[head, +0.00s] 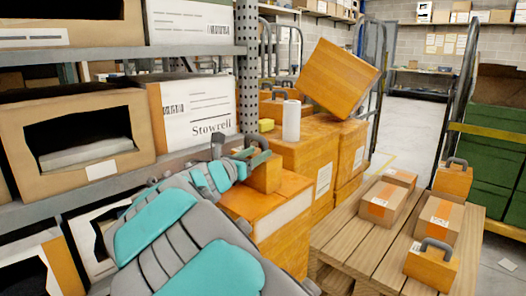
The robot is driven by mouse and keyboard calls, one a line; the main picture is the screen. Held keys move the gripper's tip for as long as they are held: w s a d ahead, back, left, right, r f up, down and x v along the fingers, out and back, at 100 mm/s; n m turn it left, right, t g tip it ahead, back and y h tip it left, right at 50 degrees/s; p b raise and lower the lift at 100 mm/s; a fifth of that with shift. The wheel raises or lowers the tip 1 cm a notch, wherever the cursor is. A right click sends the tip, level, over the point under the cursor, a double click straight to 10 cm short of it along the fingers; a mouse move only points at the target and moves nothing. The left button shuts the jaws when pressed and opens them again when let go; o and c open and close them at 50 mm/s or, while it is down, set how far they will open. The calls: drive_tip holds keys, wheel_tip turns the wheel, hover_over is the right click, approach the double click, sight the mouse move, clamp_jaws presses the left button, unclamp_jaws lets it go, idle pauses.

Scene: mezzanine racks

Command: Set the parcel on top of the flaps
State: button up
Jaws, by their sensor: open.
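My gripper (243,155) is open at the end of my grey and teal arm, beside an orange block with a dark handle (266,173). I cannot tell whether it touches the handle. The block stands on or just above an orange carton (245,205) with a pale strip. I cannot make out for sure which surfaces are flaps. I cannot tell which is the task's parcel.
A metal rack (120,53) with cartons fills the left; its upright (248,60) stands close to my gripper. Orange cartons (304,149) are stacked behind, with a white roll (291,120) and a tilted box (338,78). Handled blocks (431,266) share the table. Floor is clear at back right.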

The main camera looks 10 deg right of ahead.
drive_tip(key=v, duration=0.7)
drive_tip(key=shift+s+a, duration=0.25)
drive_tip(key=shift+s, duration=0.05)
drive_tip(key=s+d+f+m+g+y, duration=0.1)
drive_tip(key=s+d+f+m+g, duration=0.45)
drive_tip(key=s+d+m, duration=0.35)
drive_tip(key=s+d+f+m+g+y, duration=0.1)
drive_tip(key=s+d+f+m+g, duration=0.5)
drive_tip(key=s+d, duration=0.45)
drive_tip(key=s+f+m+g+y, duration=0.2)
drive_tip(key=s+f+m+y, duration=0.2)
drive_tip(key=s+f+m, duration=0.45)
drive_tip(key=s+a+f+m+y, duration=0.2)
drive_tip(key=s+a+y, duration=0.1)
drive_tip(key=s+a, duration=0.2)
drive_tip(key=s+a+f+m+g+y, duration=0.1)
drive_tip(key=s+a+f+m+y, duration=0.1)
drive_tip(key=s+a, duration=0.4)
drive_tip(key=s+y, duration=0.1)
drive_tip(key=s, duration=0.2)
drive_tip(key=shift+s+a+f, duration=0.25)
drive_tip(key=shift+s+a, duration=0.05)
drive_tip(key=shift+m+g, duration=0.25)
